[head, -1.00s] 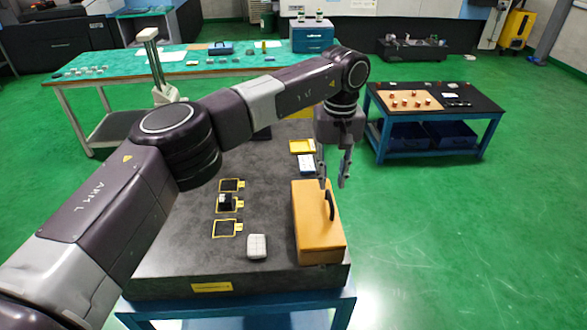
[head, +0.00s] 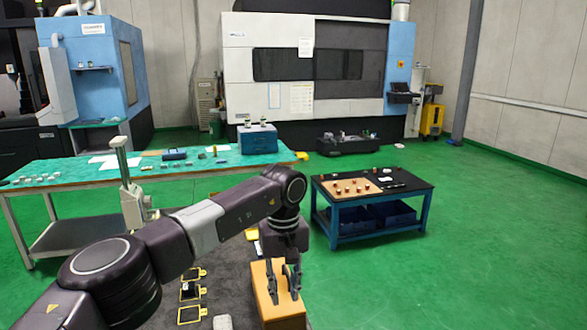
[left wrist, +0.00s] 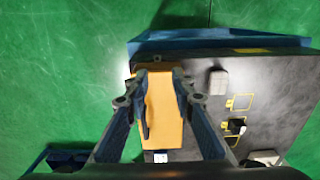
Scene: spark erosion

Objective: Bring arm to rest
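My left arm reaches in from the left in the head view. My left gripper (head: 285,284) points down above the orange-yellow case (head: 269,312) on the dark stone table (head: 222,262). In the left wrist view my left gripper (left wrist: 157,76) has its fingers apart with nothing held between them. The case (left wrist: 166,118) and its dark handle lie below the fingers. Whether the fingers touch the case I cannot tell. My right gripper is not in view.
A grey-white block (head: 222,322) and yellow-framed pads (head: 191,314) lie left of the case. A blue-framed table (head: 370,228) with small parts stands right. A green-topped bench (head: 100,168) stands behind at left. Green floor is free at right.

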